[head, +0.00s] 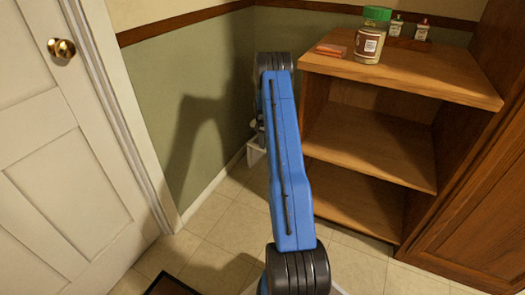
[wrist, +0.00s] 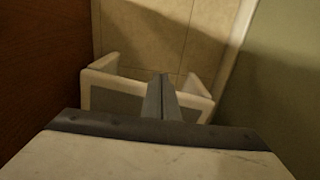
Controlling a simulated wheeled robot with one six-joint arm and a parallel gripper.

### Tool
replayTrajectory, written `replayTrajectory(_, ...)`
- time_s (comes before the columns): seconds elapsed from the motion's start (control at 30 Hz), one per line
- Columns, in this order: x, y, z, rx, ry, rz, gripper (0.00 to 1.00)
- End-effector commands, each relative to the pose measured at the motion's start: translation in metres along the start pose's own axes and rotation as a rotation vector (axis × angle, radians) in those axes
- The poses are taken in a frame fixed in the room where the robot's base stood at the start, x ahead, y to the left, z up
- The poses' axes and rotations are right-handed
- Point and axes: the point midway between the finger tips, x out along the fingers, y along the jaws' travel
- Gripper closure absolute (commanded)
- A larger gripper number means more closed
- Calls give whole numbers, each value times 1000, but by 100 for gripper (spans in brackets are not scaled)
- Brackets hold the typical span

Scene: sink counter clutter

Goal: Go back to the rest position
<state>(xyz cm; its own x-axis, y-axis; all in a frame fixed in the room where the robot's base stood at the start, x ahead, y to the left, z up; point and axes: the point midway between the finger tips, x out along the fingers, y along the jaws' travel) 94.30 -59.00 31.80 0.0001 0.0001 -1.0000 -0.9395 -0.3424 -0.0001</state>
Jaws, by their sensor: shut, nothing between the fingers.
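My gripper (wrist: 161,82) shows in the wrist view with its two fingers together and nothing between them. It points down into a narrow gap between a brown wood side at the left and the green wall at the right. In the head view my blue arm reaches away toward the room's corner and hides most of the gripper. An open white bin (wrist: 103,100) is below and beyond the fingers. Part of it shows in the head view (head: 255,155); whether the fingers touch it I cannot tell.
A wooden shelf unit (head: 375,140) stands close at the right of my arm. A green-lidded jar (head: 370,40), two small bottles (head: 408,27) and an orange packet (head: 330,50) are on top. The green wall (head: 185,80) and white door (head: 45,150) are at the left.

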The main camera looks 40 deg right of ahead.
Motion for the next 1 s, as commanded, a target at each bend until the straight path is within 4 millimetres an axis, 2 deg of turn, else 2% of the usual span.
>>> replayTrajectory(0.37, -9, 0, 0, -1, 1, 0, 100)
replayTrajectory(0.47, -20, -4, 5, -13, 5, -3, 100)
replayTrajectory(0.57, -46, -13, 17, -41, 15, -9, 100)
replayTrajectory(0.67, -82, -23, 36, -84, 27, -17, 100)
replayTrajectory(1.0, -204, -46, 119, -242, 72, -47, 100)
